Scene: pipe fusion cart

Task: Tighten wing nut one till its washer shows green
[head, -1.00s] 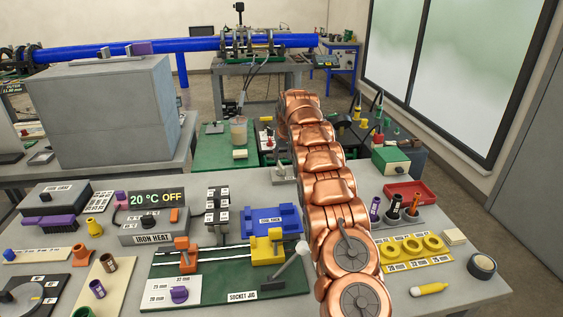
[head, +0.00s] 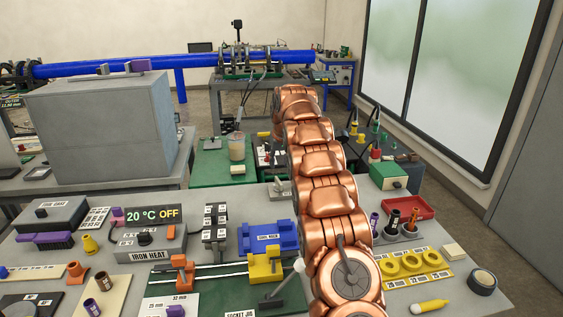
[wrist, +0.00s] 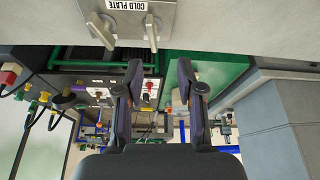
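My gripper (wrist: 160,70) is open and empty in the wrist view, its two dark fingers apart. In the head view my copper arm reaches forward over the bench and hides the gripper. A grey plate marked COLD PLATE (wrist: 127,6) is at the top of the wrist view, beyond the fingertips. Two grey wing-shaped pieces, a left one (wrist: 101,30) and a right one (wrist: 151,32), sit at its edge, apart from the fingers. I cannot tell which is wing nut one. I see no washer and no green mark on one.
The near bench carries the socket jig (head: 215,300), a blue block (head: 268,236), a red tray (head: 408,208) and yellow rings (head: 411,263). A large grey box (head: 95,130) stands left. Beyond is a green-topped table (head: 212,165) with small items; the blue pipe (head: 130,66) runs behind.

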